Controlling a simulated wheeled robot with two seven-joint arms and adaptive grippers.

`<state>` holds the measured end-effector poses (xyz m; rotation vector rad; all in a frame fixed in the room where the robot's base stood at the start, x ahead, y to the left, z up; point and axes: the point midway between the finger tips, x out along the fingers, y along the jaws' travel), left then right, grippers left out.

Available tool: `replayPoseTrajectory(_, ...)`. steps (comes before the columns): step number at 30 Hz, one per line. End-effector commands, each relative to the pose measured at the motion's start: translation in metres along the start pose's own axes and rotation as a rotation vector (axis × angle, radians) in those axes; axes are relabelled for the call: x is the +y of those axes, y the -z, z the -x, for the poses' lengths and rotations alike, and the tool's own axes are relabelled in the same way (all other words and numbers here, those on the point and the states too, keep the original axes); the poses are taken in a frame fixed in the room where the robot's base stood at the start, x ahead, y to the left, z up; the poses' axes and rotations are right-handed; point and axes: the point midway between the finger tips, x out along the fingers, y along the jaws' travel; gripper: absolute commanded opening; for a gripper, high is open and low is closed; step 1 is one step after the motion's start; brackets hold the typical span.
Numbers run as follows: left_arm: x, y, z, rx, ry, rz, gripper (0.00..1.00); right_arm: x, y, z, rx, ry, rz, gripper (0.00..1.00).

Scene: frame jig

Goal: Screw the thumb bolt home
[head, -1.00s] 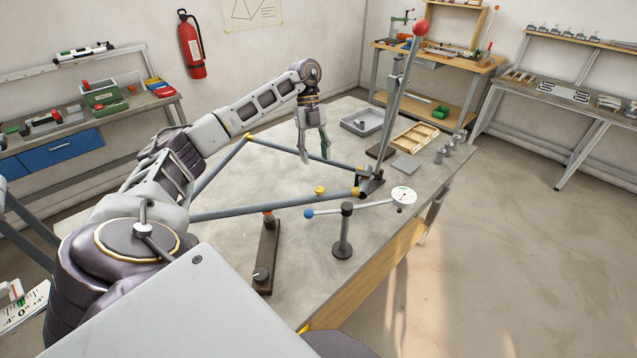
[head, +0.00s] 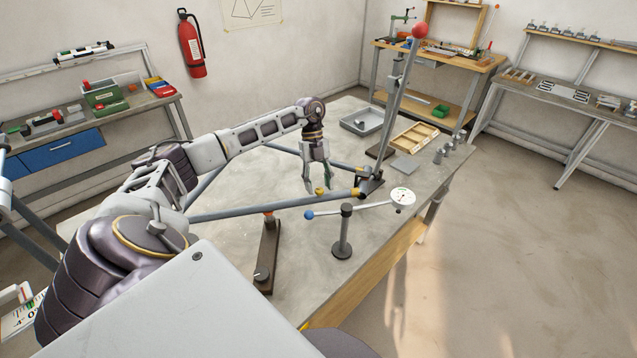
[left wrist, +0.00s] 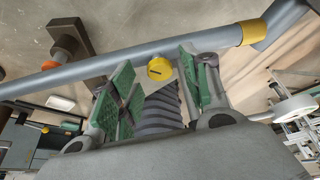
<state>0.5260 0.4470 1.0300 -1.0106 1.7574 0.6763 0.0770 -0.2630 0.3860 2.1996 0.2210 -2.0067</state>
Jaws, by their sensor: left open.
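The thumb bolt has a yellow round head (head: 320,190) and stands at the grey frame tube (head: 270,205), near the tube's right end. In the left wrist view the yellow head (left wrist: 160,69) shows just beyond and between the green-padded fingers. My left gripper (head: 317,186) points down over the table, open, with its fingertips close to the bolt head. In the left wrist view its fingers (left wrist: 155,80) are spread with nothing held between them. I cannot tell how deep the bolt sits; its shank is hidden. My right gripper is not in view.
A dial gauge (head: 403,197) on a post stand (head: 343,235) with a blue-tipped lever is close on the right. A dark bar clamp (head: 267,255) lies in front. A tall red-knobbed lever (head: 400,100) rises behind. A grey tray (head: 362,122) and wooden tray (head: 414,137) sit farther back.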

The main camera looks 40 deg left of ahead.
Motion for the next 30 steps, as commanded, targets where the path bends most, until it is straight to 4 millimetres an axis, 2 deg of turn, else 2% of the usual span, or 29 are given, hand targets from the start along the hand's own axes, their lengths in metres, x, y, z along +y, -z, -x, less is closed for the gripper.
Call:
replayPoseTrajectory(12, 0.0000, 0.0000, -0.0043, 0.000, 0.000, 0.000, 0.46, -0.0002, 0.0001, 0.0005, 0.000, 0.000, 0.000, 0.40)
replayPoseTrajectory(23, 0.0001, 0.0000, -0.0040, 0.000, 0.000, 0.000, 0.00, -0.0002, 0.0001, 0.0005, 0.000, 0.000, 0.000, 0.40)
replayPoseTrajectory(30, -0.0002, 0.0000, -0.0038, 0.000, -0.005, -0.011, 0.00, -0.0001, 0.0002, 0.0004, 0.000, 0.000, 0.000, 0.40)
